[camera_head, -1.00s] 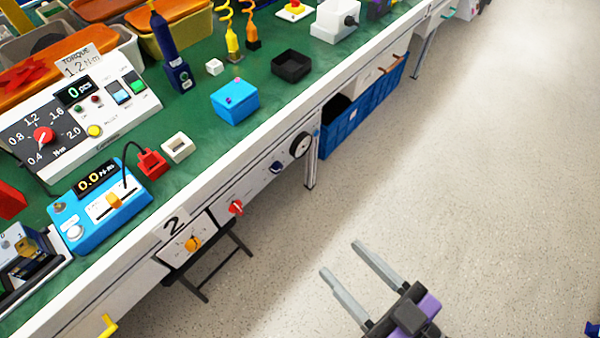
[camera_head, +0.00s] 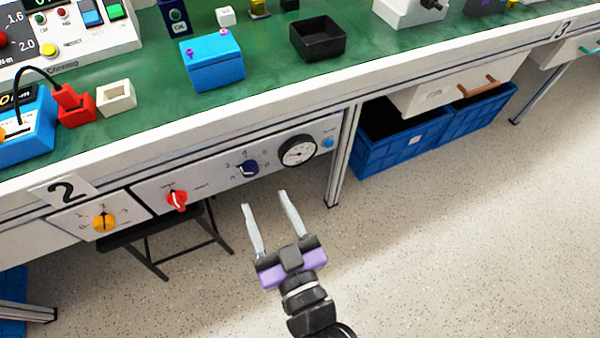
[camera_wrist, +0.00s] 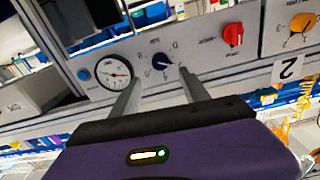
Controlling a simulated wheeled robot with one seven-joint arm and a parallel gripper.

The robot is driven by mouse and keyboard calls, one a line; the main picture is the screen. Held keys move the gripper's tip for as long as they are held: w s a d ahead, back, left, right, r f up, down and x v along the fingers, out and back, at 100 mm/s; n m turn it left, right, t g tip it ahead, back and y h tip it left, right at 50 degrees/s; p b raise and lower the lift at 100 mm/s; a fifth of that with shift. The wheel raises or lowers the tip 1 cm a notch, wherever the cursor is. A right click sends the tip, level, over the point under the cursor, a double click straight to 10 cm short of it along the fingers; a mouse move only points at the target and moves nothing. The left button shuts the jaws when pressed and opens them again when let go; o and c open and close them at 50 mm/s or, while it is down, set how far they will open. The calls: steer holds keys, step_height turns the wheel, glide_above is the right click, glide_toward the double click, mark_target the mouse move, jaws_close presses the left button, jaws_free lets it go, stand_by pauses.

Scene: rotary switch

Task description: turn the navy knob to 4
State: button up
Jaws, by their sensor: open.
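The navy knob (camera_head: 247,168) sits on the grey front panel under the bench edge, between the red knob and the round gauge. In the wrist view the navy knob (camera_wrist: 161,61) shows beyond my fingertips, roughly between them. Small marks ring it, too small to read surely. My gripper (camera_head: 266,199) is open and empty, in front of the panel and a little below the navy knob, apart from it. In the wrist view its two fingers (camera_wrist: 160,78) reach toward the panel.
A red knob (camera_head: 177,199) and a yellow knob (camera_head: 104,222) are left of the navy one. A round gauge (camera_head: 297,150) and a blue button (camera_head: 327,143) are right. A table leg (camera_head: 341,165) and blue crates (camera_head: 400,150) stand further right. Open floor lies in front.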

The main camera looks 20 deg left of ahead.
mark_target(252, 173)
steer(key=shift+n, duration=0.4)
steer(key=x, duration=0.2)
steer(key=p+x, duration=0.1)
steer(key=x, duration=0.3)
steer(key=shift+w+a+f+p, duration=0.25)
steer(key=shift+f+p, duration=0.05)
steer(key=shift+p, duration=0.1)
steer(key=shift+w+a+f, duration=0.1)
steer(key=shift+w+a, duration=0.2)
steer(key=shift+a, duration=0.1)
jaws_close()
